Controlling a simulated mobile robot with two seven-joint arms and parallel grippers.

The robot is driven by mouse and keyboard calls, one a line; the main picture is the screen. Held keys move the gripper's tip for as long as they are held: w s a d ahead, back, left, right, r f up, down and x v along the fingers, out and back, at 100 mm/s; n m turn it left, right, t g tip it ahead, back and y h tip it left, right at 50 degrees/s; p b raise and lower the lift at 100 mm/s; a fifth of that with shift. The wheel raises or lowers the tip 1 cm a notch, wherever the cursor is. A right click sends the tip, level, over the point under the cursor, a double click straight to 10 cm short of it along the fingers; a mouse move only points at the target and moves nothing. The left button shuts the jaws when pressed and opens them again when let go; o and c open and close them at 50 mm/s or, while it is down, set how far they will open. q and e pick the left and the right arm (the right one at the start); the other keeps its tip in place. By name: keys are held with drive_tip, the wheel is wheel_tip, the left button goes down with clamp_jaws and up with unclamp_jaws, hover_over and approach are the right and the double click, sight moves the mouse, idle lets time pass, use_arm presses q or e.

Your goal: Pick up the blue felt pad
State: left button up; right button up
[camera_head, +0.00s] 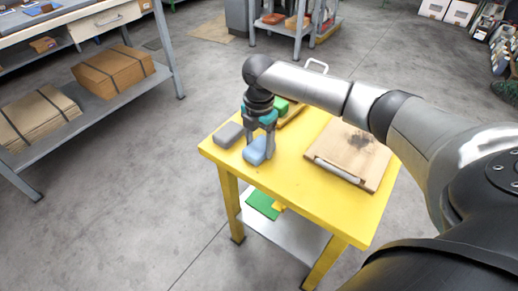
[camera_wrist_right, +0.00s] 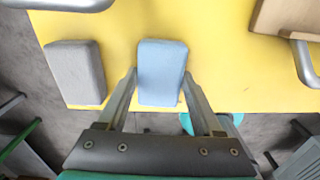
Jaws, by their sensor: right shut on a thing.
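The blue felt pad (camera_head: 256,150) is a light blue block at the near left edge of the yellow table. It also shows in the right wrist view (camera_wrist_right: 161,68). My right gripper (camera_head: 262,136) reaches down over the table and is shut on the blue pad, with one finger on each side of it. In the wrist view the fingers (camera_wrist_right: 160,92) press its two long sides. I cannot tell whether the pad touches the table. My left gripper is in neither view.
A grey pad (camera_head: 228,134) lies just left of the blue one on the yellow table (camera_head: 310,207). A wooden board with a metal handle (camera_head: 352,150) lies to the right. A shelf with cardboard stands at left.

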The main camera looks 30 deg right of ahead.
drive_tip(key=shift+r, duration=0.1)
drive_tip(key=shift+r, duration=0.15)
wheel_tip(320, 180, up, 6)
drive_tip(key=p, duration=0.2)
drive_tip(key=shift+r+p, duration=0.1)
drive_tip(key=shift+p, duration=0.3)
wheel_tip(320, 180, up, 6)
drive_tip(key=p, duration=0.2)
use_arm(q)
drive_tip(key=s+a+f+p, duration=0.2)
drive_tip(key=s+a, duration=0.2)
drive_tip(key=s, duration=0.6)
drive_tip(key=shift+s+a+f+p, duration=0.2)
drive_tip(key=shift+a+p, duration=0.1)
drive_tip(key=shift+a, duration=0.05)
use_arm(e)
wheel_tip(320, 180, up, 7)
hover_over(259, 146)
drive_tip(key=shift+r, duration=0.2)
